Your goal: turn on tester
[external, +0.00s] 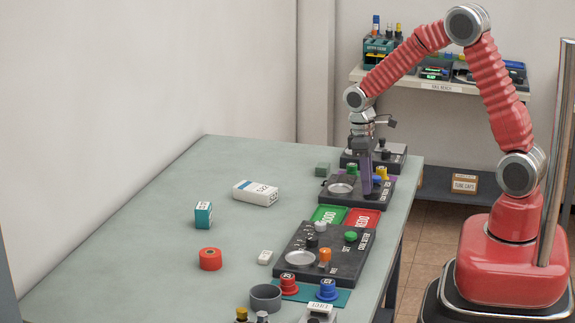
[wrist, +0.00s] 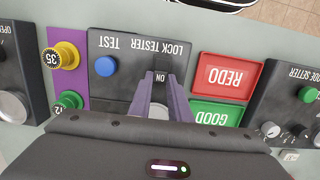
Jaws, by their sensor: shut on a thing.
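The lock tester (wrist: 125,45) is a dark panel with a blue button (wrist: 105,66) by the word TEST and a label ON near its middle. It also shows in the external view (external: 328,194) at the table's far end, with a round silver dish (external: 341,188). My gripper (wrist: 163,92) points down over the tester, its purple fingers on both sides of the tester's switch (wrist: 158,111) by the ON label. The fingers are shut on this pale switch, mostly hidden between them. In the external view my gripper (external: 367,190) is low over the panel.
Yellow (wrist: 66,54) and green (wrist: 69,101) numbered caps stand on a purple strip beside the tester. A red REDO tray (wrist: 226,76) and a green GOOD tray (wrist: 213,114) lie on its other side. The code setter (external: 318,262) stands nearer.

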